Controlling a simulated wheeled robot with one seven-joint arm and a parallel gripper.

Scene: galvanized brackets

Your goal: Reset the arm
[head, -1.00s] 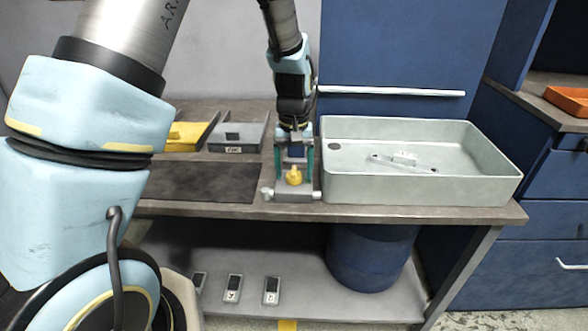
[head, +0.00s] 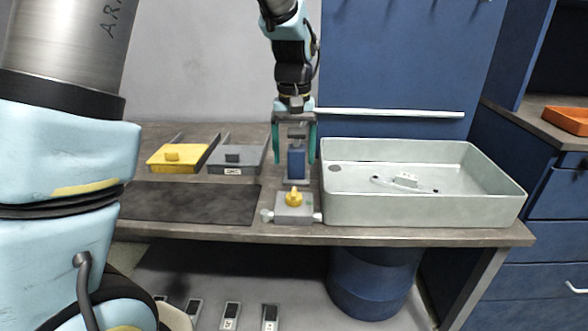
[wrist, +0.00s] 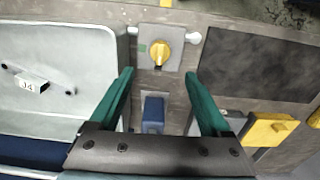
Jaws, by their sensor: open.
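My gripper (head: 293,160) is open and empty, pointing down over the bench with its teal fingers apart. In the wrist view, the gripper (wrist: 159,75) spans the area between the tray and the dark mat. A grey box with a yellow knob (head: 294,199) sits at the bench's front edge, just in front of the gripper; the knob also shows in the wrist view (wrist: 160,53). A blue block (head: 296,161) stands behind the box, seen between the fingers. It appears in the wrist view (wrist: 153,112) between the fingers too.
A pale, deep-walled tray (head: 420,211) holding a small labelled part (head: 405,180) stands to the right. To the left are a yellow bin (head: 175,157), a grey bin (head: 237,160) and a dark mat (head: 190,202). A blue cabinet (head: 390,70) rises behind the tray.

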